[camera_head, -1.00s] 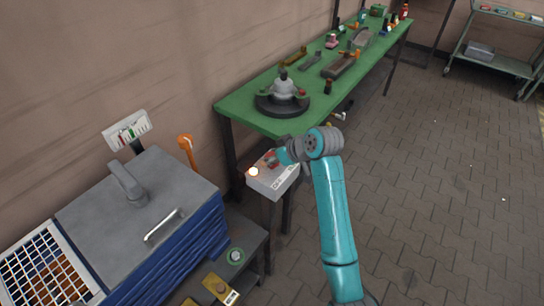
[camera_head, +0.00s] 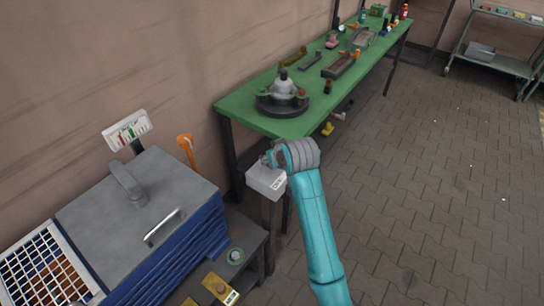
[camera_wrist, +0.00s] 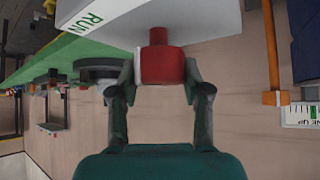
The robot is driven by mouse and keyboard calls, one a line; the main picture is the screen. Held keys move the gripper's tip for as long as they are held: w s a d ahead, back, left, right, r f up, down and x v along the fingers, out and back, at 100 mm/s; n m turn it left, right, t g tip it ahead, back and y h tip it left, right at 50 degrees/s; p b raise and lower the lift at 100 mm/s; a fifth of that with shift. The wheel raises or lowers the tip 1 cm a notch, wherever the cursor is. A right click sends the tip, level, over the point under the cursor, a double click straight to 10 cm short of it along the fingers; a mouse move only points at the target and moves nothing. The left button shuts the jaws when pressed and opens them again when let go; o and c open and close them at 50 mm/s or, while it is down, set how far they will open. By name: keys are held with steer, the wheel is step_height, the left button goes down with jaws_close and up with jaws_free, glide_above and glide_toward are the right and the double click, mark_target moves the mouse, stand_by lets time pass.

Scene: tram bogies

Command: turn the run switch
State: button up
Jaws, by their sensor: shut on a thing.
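The run switch is a red knob (camera_wrist: 161,66) on a short dark red stem, standing out from a pale box (camera_wrist: 205,20) marked "RUN" in green in the wrist view. My gripper (camera_wrist: 160,82) has one finger on each side of the knob and is shut on it. In the head view the box (camera_head: 266,180) stands on a post by the near end of the green bench. My gripper (camera_head: 272,158) is at its upper part, and the knob is hidden there.
The green bench (camera_head: 240,105) with a round dark fixture (camera_head: 283,100) and several parts is just behind the box. A grey-lidded blue cabinet (camera_head: 150,200) stands to the left, with an orange handle (camera_head: 186,145) near the wall. Paved floor (camera_head: 430,190) is clear on the right.

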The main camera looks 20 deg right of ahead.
steer(key=m+h, duration=0.4)
steer(key=m, duration=0.1)
steer(key=shift+a+g, duration=0.1)
steer(key=shift+g, duration=0.3)
steer(key=m+g+h, duration=0.1)
steer(key=m, duration=0.1)
steer(key=m+g+h, duration=0.1)
steer(key=m+h, duration=0.1)
steer(key=m, duration=0.1)
steer(key=shift+m, duration=0.4)
steer(key=o, duration=1.2)
steer(key=shift+c, duration=0.2)
steer(key=v, duration=1.1)
steer(key=shift+a+r, duration=0.3)
steer(key=shift+a, duration=0.1)
